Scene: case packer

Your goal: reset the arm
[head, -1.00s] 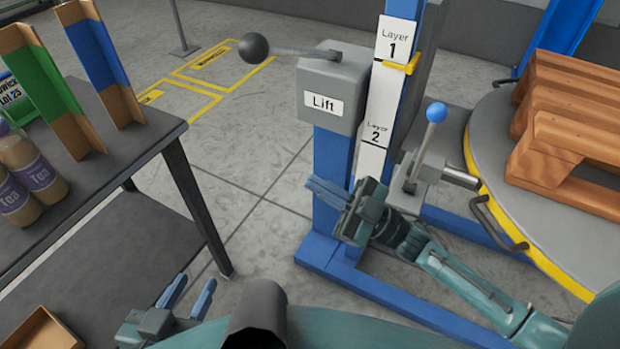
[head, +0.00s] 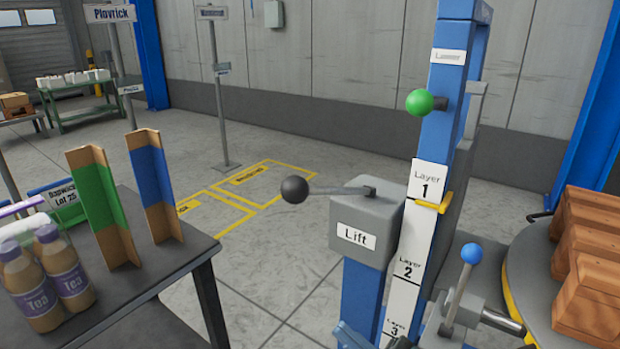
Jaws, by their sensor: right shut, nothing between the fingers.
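My right gripper (head: 347,335) shows only as blue fingertips at the bottom edge of the head view, in front of the blue lift column (head: 361,292). The fingers are shut with nothing between them. The rest of that gripper and its arm are cut off below the picture. My left gripper is out of view.
The grey Lift box (head: 367,222) has a black-knobbed lever (head: 295,189) reaching left. A blue-knobbed lever (head: 471,254) stands right of the layer scale (head: 408,264). Wooden pallets (head: 592,285) are at right. A dark table (head: 150,230) with tea bottles (head: 67,270) is at left.

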